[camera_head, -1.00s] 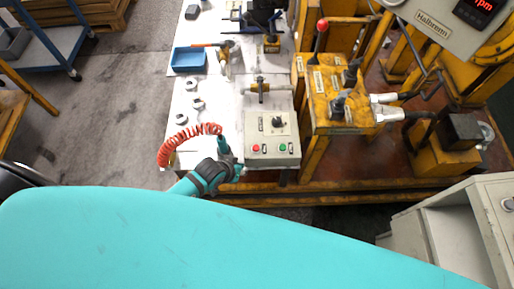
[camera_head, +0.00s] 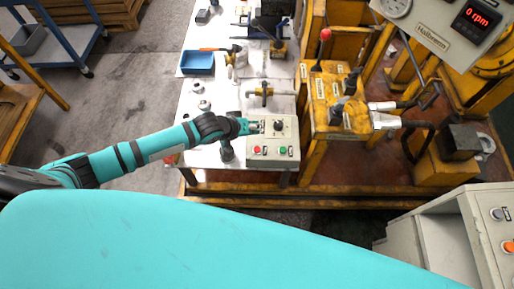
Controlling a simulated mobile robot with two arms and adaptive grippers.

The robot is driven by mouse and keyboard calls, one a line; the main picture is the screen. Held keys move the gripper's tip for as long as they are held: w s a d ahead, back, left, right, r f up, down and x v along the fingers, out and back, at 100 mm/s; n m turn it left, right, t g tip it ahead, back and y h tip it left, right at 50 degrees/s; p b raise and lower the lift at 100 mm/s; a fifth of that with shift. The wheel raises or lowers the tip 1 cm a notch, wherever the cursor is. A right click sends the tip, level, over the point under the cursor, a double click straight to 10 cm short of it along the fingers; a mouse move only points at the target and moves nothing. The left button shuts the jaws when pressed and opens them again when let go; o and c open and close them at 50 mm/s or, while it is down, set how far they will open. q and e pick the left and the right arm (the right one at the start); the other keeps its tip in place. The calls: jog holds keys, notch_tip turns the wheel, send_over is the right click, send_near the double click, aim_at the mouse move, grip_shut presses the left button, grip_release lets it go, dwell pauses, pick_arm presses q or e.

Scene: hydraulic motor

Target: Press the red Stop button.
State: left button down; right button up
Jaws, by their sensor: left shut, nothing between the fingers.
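A grey control box (camera_head: 273,163) stands at the front edge of the white table. It has a red button (camera_head: 257,150) at its lower left, a green button (camera_head: 283,150) to the right and a dark knob (camera_head: 278,125) above. The labels are too small to read. My left gripper (camera_head: 257,127) is shut and empty, over the box's upper left part, left of the knob and just above the red button in the picture. Whether it touches the box cannot be told. My right gripper is not in view.
A grey cabinet at the lower right carries an orange-red button (camera_head: 508,247). Yellow machinery with levers (camera_head: 335,105) stands right of the box. A blue tray (camera_head: 198,62) and metal rings (camera_head: 197,87) lie on the white table (camera_head: 205,155).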

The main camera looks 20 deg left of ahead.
pick_arm(q)
jog(key=b, duration=0.8)
send_over(255, 148)
notch_tip(255, 148, down, 8)
jog(key=shift+w+r, duration=0.15)
jog(key=shift+f, duration=0.5)
jog(key=shift+f, duration=0.15)
dwell(0.4)
jog(key=shift+f, duration=0.25)
jog(key=shift+f+b, duration=0.4)
jog(key=shift+f, duration=0.05)
dwell(0.5)
jog(key=shift+r, duration=0.1)
jog(key=shift+r+p, duration=0.7)
jog(key=shift+p, duration=0.3)
